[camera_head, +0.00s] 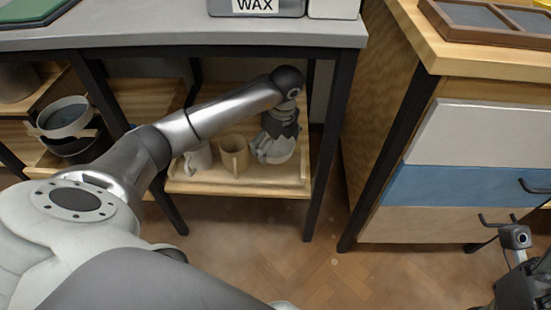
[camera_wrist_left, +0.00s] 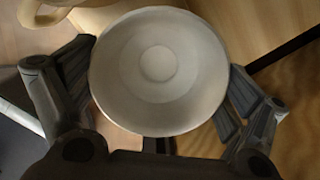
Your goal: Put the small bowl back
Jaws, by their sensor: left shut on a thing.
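My left gripper (camera_head: 277,135) reaches under the grey-topped table, over the low wooden shelf (camera_head: 240,190). It is shut on a small white bowl (camera_head: 272,154), which is at the right part of that shelf. In the left wrist view the bowl (camera_wrist_left: 158,70) is seen from above, empty, between the two dark fingers of the left gripper (camera_wrist_left: 160,95). I cannot tell whether the bowl touches the shelf. A dark gripper part of my right arm (camera_head: 515,240) shows at the lower right edge of the head view; its fingers are not clear.
A tan mug (camera_head: 234,155) stands just left of the bowl, with a pale mug (camera_head: 198,160) beside it. Stacked bowls (camera_head: 64,118) sit on the left shelf. Black table legs (camera_head: 327,150) flank the shelf. A drawer cabinet (camera_head: 470,140) stands to the right. The floor in front is clear.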

